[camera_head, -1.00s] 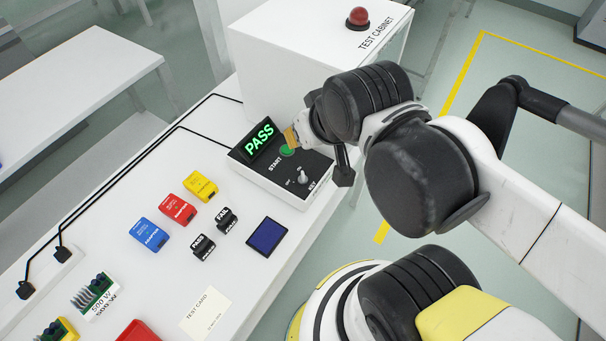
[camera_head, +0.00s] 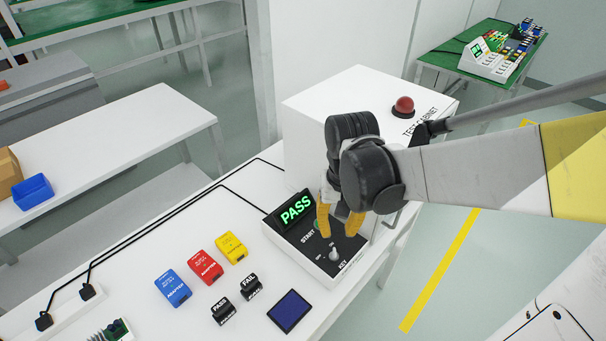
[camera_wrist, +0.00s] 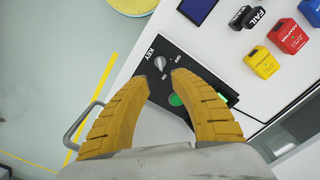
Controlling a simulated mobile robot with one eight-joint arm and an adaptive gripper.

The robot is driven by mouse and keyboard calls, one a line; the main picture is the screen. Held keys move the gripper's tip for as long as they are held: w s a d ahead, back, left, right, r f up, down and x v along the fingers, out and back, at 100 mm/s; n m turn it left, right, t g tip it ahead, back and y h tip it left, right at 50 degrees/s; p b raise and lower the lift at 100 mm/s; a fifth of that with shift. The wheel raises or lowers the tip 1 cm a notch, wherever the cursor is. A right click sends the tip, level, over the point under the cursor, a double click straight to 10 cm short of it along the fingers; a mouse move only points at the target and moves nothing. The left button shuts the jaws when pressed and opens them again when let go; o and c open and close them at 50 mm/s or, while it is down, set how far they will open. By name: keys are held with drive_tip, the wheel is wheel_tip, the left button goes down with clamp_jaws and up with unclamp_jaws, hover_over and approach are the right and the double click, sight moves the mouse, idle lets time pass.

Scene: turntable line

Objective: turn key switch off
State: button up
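The key switch (camera_head: 334,254) is a small pale knob marked KEY on the dark top of a white control box (camera_head: 318,279). Small ON and OFF labels stand beside it; I cannot tell which one the knob points to. It also shows in the wrist view (camera_wrist: 160,63), just beyond the gap between my fingertips. My gripper (camera_head: 338,233) is open and empty, its two yellow fingers pointing down above the panel. In the wrist view my gripper (camera_wrist: 162,77) has its fingers apart, with no visible contact with the knob.
A lit green PASS display (camera_head: 296,208) and a green START button (camera_wrist: 175,100) share the box. The white test cabinet (camera_head: 300,130) with a red button (camera_head: 404,106) stands behind. Coloured adapters (camera_head: 205,266), PASS and FAIL stamps and a blue pad (camera_head: 289,311) lie nearby.

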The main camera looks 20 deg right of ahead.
sight(335, 250)
wheel_tip(335, 250, down, 9)
drive_tip(key=b, duration=0.4)
drive_tip(key=shift+f, duration=0.2)
clamp_jaws()
